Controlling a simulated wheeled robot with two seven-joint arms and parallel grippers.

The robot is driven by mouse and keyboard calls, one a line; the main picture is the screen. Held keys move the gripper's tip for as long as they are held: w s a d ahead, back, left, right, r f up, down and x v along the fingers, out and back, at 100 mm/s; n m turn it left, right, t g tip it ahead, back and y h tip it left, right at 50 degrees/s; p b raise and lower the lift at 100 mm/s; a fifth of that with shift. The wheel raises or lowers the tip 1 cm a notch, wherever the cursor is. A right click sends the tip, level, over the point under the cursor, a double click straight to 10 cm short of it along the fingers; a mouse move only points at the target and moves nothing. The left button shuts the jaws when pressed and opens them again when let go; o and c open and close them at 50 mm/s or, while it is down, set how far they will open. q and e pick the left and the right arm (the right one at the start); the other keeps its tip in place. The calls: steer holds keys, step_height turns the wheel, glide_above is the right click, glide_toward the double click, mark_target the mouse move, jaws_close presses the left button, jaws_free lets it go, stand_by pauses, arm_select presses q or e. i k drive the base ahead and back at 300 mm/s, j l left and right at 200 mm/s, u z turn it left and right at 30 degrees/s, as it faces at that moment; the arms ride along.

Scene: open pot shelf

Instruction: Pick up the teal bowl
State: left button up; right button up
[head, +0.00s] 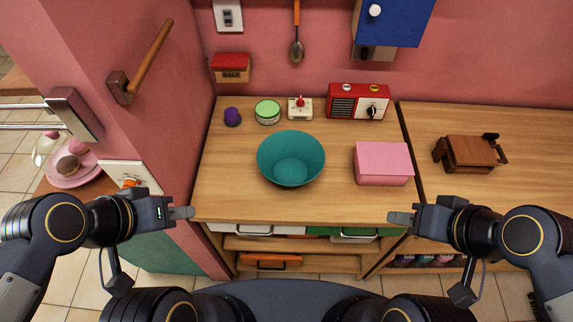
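The teal bowl (291,158) stands upright on the wooden counter (225,190), near its middle. Its inside shows and looks empty. My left gripper (184,212) is at the left front corner of the counter, pointing right, well apart from the bowl. My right gripper (400,217) is at the right front part of the counter, pointing left, also apart from the bowl. Each gripper's fingers show edge-on, so I cannot tell whether they are open. I see nothing held in either one.
A pink box (383,164) sits right of the bowl. A red radio (358,102), a green-lidded tin (267,111), a small timer (300,107) and a purple item (232,117) stand behind it. The counter's front strip is clear. A pink wall (155,110) bounds the left.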

mark_target(290, 159)
steer(key=j+z, duration=0.15)
steer(key=j, duration=0.3)
steer(key=k+j+z, duration=0.15)
steer(key=j, duration=0.3)
steer(key=k+j+z, duration=0.15)
steer(key=j, duration=0.3)
steer(key=j+z, duration=0.15)
steer(key=j, duration=0.3)
steer(key=i+j, duration=0.2)
steer(key=j, duration=0.15)
